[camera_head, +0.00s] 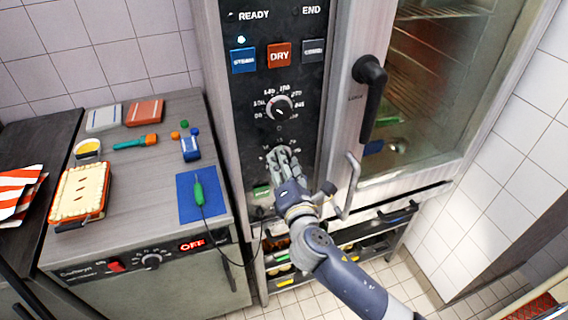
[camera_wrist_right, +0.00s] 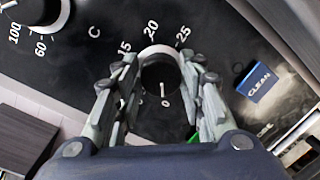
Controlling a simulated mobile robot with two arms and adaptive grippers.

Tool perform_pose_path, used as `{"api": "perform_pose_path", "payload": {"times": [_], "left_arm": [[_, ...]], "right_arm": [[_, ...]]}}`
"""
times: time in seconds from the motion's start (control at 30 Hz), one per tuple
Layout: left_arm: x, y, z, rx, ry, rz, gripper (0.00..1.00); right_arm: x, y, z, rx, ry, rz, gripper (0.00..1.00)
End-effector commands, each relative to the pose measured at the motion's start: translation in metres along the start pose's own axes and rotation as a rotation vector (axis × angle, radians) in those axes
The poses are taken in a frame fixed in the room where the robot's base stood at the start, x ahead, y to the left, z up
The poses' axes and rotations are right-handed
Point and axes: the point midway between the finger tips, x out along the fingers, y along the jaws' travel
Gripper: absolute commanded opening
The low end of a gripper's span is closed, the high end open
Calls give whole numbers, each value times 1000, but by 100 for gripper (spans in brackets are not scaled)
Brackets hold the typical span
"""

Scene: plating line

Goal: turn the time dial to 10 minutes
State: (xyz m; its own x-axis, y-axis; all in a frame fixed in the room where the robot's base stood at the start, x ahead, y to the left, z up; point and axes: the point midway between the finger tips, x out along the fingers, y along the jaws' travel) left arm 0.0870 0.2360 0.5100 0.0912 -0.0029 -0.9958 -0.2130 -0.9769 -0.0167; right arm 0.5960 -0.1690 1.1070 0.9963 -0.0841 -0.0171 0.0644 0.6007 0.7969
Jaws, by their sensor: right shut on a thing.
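The time dial (camera_wrist_right: 160,72) is a round black knob with a light rim on the oven's black control panel. In the right wrist view its white pointer line points down toward the 0 mark. The marks 15, 20 and 25 show above it; the 10 mark is hidden by a finger. My right gripper (camera_head: 283,158) is shut on the time dial, with fingers on both sides of it in the right wrist view (camera_wrist_right: 160,95). In the head view the fingers hide most of the dial. My left gripper is not in view.
Above is the temperature dial (camera_head: 279,107), with blue, red and grey buttons higher up. A green button (camera_head: 262,191) sits close to the lower left. The oven door handle (camera_head: 370,95) stands out on the right. A counter (camera_head: 150,185) with small items is at the left.

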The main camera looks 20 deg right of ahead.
Motion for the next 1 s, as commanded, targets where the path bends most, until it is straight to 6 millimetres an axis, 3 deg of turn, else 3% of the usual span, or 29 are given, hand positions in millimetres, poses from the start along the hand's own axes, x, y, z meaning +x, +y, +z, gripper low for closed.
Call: {"api": "perform_pose_path", "payload": {"times": [1.0], "left_arm": [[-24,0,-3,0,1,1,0]], "right_arm": [[0,0,4,942,78,-80,13]]}}
